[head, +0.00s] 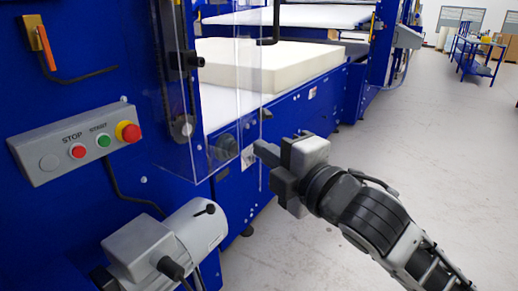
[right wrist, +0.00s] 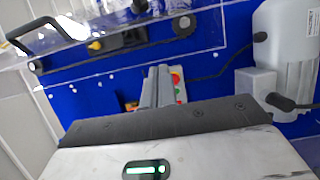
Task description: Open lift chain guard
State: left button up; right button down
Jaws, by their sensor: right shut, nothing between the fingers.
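The lift chain guard is a clear panel (head: 222,105) on the blue machine, left of centre in the head view. It also shows in the right wrist view (right wrist: 135,52), slanting across the upper part. A black handle (head: 271,25) shows at its upper right edge; in the right wrist view the handle (right wrist: 33,32) is at top left. My right gripper (head: 259,148) is shut and empty, its fingertips by the guard's lower right edge. I cannot tell whether they touch it. In the right wrist view the gripper's fingers (right wrist: 158,78) are together. My left gripper is out of view.
A control box (head: 75,140) with red and green buttons and a grey motor (head: 165,245) stand out at left. A cream foam block (head: 270,65) lies on the machine's white bed behind the guard. The floor (head: 430,165) at right is clear; a blue workbench (head: 478,55) stands far back.

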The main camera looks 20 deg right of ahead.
aim_at(259, 132)
jog(key=w, duration=0.2)
jog(key=w+b, duration=0.1)
jog(key=w, duration=0.2)
jog(key=w+b, duration=0.1)
jog(key=w, duration=0.1)
jog(key=shift+w+d, duration=0.3)
jog(key=shift+d, duration=0.35)
